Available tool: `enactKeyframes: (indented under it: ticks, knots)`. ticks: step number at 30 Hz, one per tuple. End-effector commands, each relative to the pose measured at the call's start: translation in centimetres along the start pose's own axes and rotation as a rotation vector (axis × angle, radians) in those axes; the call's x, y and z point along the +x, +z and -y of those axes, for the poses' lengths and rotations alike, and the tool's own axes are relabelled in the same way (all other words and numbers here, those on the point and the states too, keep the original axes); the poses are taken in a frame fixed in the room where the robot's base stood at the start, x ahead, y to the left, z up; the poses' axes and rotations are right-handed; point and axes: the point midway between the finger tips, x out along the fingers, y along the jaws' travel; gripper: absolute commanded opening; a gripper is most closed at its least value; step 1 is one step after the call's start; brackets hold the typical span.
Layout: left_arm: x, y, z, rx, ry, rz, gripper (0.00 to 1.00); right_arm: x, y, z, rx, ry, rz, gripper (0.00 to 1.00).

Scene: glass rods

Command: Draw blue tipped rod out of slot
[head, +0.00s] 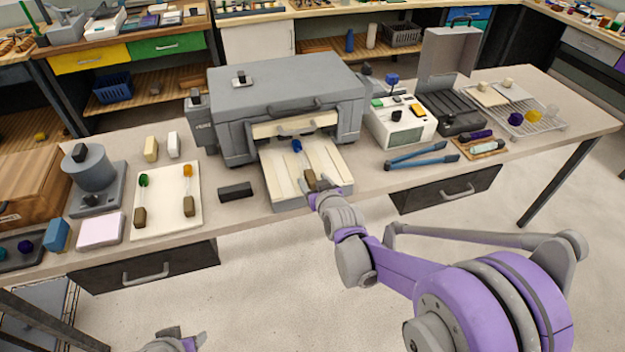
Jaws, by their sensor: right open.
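The blue tipped rod (297,146) lies in a slot of the pale slotted block (275,190) at the mouth of the grey furnace-like box (290,90). Its blue tip points toward the box, and its brown handle end (310,178) is near the block's front edge. My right gripper (318,184) is open at the brown handle; the view is too small to tell whether the fingers touch it. My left gripper (180,340) shows only in part at the bottom edge, and its jaws cannot be made out.
A cream tray (165,200) with a green tipped and an orange tipped rod lies to the left. A dark block (235,190) sits between tray and slotted block. Blue tongs (422,160) and a white device (398,120) are to the right. The floor in front is clear.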

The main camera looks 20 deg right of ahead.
Motion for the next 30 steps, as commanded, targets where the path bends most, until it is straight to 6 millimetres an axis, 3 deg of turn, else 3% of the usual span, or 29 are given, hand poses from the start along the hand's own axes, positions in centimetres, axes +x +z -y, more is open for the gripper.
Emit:
enactKeyframes:
  ticks: [9,15,30]
  knots:
    - [-0.1,-0.1,0.0,0.000,0.000,-0.001,0.50,-6.0,0.0,0.0,0.000,0.001,0.000,0.69]
    - [-0.3,-0.3,0.0,0.000,0.000,-0.002,0.50,-8.6,0.0,0.0,0.001,0.000,0.000,0.69]
    - [-0.3,-0.3,0.0,0.000,0.000,-0.002,0.50,-9.6,0.0,0.0,0.000,0.000,0.000,0.69]
